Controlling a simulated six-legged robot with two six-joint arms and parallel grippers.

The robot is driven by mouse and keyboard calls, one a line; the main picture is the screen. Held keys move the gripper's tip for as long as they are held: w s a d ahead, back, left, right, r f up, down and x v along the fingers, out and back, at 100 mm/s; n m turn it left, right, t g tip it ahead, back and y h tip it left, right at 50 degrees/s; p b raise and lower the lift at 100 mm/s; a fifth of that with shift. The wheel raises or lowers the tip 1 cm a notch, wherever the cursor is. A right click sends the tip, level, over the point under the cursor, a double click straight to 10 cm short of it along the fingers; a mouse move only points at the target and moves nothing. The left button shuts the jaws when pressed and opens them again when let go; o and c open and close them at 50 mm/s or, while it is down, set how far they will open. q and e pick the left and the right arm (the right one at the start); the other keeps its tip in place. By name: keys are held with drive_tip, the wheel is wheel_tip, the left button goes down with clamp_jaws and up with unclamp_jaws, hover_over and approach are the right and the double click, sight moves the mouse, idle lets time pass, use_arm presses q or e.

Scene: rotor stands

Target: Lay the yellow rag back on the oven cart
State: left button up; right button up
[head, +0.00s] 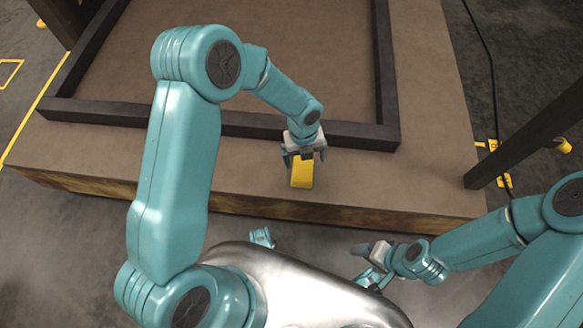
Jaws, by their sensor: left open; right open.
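The yellow rag (301,174) lies as a small folded block on the brown top surface near its front edge. My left gripper (303,156) is open just above and behind the rag's far end, its fingers pointing down at it. I cannot tell whether the fingers touch the rag. My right gripper (364,262) is open and empty, low at the front beside my silver body, away from the rag. I cannot tell whether this brown-topped platform (230,165) is the oven cart.
A dark raised frame (235,124) borders the middle of the platform behind the rag. A dark post (520,150) stands at the right, with a black cable (490,60) behind it. The platform's front strip is clear on both sides of the rag.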

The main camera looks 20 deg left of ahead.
use_arm(q)
drive_tip(key=s+f+n+h, duration=0.1)
drive_tip(key=s+f+n, duration=0.2)
drive_tip(key=s+n, duration=0.6)
drive_tip(key=s+d+f+n+h, duration=0.1)
drive_tip(key=s+n, duration=0.8)
drive_tip(key=n, duration=1.3)
wheel_tip(320, 180, down, 2)
drive_tip(key=shift+f+n+t+h, duration=0.2)
drive_tip(key=shift+n+t+h, duration=0.2)
drive_tip(key=shift+h, duration=0.1)
